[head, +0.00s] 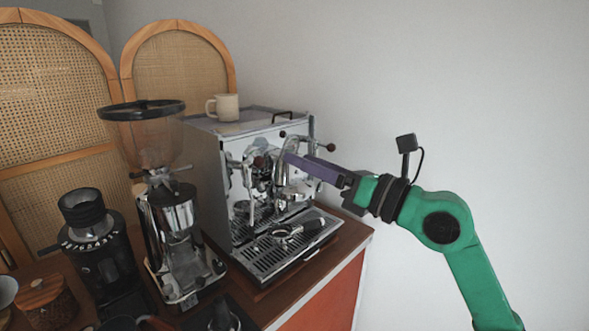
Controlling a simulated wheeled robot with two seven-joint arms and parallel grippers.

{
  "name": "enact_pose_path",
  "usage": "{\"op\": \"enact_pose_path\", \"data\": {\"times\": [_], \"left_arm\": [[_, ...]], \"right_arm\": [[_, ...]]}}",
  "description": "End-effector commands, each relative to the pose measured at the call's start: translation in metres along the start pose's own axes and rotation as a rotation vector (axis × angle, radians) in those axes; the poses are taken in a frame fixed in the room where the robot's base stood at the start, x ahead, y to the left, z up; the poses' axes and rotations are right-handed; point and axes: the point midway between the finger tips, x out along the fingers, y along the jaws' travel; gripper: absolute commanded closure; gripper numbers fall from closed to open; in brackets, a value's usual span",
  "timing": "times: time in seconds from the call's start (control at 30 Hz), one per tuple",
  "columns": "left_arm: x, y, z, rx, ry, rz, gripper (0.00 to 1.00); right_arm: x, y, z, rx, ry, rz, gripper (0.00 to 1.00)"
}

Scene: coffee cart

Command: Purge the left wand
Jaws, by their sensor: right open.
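The chrome espresso machine (205,178) stands on the wooden cart, its front turned to the right. A thin metal wand (229,182) hangs at the left of its front; small dark knobs show near the wands and the group head, and its fine details are too small to tell. My right gripper (290,159), with purple fingers, reaches in from the right and is open, its tips by the upper right of the machine's front. I cannot tell whether the fingers touch a knob or lever there. My left gripper is not in view.
A portafilter (297,230) lies on the drip tray (262,262). A tall grinder (172,215) and a dark smaller grinder (98,250) stand left of the machine. A cream mug (226,107) sits on top. Wall space to the right is free.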

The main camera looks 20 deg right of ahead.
Motion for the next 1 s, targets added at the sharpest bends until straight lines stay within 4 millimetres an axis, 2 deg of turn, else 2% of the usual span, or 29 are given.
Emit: {"op": "enact_pose_path", "data": {"times": [0.03, 0.1, 0.27, 0.5, 0.7, 0.83, 1.0], "left_arm": [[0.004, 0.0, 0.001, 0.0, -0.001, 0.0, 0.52], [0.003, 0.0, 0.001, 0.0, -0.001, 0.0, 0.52], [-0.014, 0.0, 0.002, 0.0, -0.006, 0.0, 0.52], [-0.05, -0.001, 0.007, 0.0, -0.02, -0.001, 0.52], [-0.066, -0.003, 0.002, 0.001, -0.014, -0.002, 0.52], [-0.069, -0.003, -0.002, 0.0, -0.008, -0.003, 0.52], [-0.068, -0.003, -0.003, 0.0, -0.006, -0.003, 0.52]], "right_arm": [[0.002, -0.012, -0.023, -0.037, 0.065, -0.05, 0.37], [0.004, -0.021, -0.036, -0.064, 0.116, -0.093, 0.37], [0.024, -0.023, -0.034, -0.067, 0.124, -0.1, 0.37], [0.087, -0.028, -0.038, -0.065, 0.12, -0.098, 0.37], [0.132, -0.034, -0.047, -0.066, 0.12, -0.099, 0.37], [0.145, -0.036, -0.052, -0.07, 0.121, -0.099, 0.37], [0.147, -0.037, -0.054, -0.072, 0.121, -0.099, 0.37]]}}
